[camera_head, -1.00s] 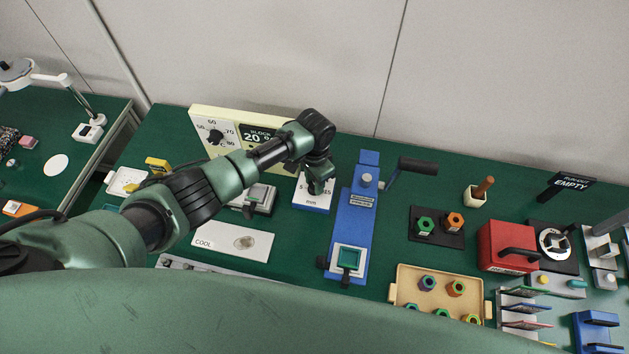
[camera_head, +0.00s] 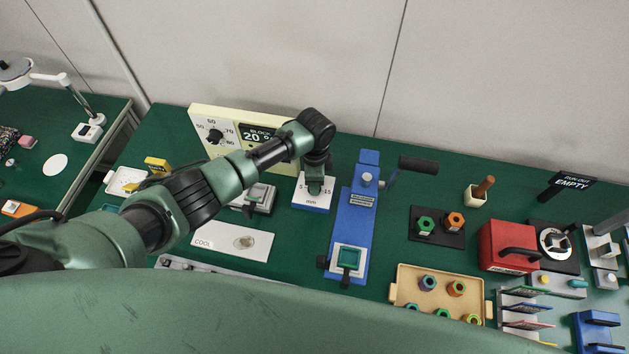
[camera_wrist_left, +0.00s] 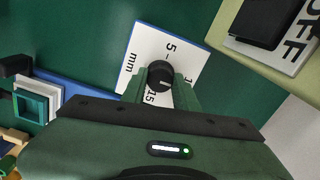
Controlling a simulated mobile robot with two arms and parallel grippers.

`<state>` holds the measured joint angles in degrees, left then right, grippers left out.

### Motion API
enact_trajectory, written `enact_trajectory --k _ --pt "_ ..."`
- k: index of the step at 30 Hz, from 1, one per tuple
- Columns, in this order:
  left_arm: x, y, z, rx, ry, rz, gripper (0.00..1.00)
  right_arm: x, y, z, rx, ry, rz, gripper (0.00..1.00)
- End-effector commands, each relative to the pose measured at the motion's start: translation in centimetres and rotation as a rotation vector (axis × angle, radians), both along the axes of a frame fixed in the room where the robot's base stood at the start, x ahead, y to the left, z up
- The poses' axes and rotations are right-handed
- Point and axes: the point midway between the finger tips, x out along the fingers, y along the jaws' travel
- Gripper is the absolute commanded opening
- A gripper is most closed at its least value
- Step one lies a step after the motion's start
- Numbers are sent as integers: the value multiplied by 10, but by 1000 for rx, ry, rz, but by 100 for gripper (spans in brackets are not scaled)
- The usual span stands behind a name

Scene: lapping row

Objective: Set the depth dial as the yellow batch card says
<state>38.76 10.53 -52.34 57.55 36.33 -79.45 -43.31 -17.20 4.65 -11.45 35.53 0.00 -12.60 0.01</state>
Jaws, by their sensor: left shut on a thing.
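The depth dial is a dark round knob (camera_wrist_left: 160,74) on a white plate with a blue edge (camera_head: 312,204), marked "5", "15" and "mm". My left gripper (camera_head: 315,188) points down over the plate. In the left wrist view its green fingers (camera_wrist_left: 161,88) are shut on the knob, one on each side. The knob's pointer is too small to read surely, and the fingers hide part of the scale. I cannot make out a yellow batch card with readable text. My right gripper is not in view.
A cream panel (camera_head: 198,117) with a temperature dial and display stands behind my left arm. A blue press (camera_head: 355,215) with a black-handled lever stands right of the dial plate. Further right are a tan tray (camera_head: 405,284), a red box (camera_head: 497,242) and a card rack (camera_head: 515,308).

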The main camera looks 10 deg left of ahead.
Motion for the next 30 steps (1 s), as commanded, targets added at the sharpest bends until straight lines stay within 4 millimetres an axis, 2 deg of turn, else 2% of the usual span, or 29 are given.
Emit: enact_trajectory --k 13,14,16,26,30 --pt "1 -1 1 -4 -2 -11 0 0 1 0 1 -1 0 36" --pt "1 -1 1 -4 -2 -10 32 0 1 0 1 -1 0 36" --pt "0 -1 1 -3 -2 -10 51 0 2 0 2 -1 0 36" --pt "0 -1 1 -2 -1 -10 51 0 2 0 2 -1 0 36" --pt "1 -1 13 -3 -3 -10 51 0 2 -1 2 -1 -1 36"
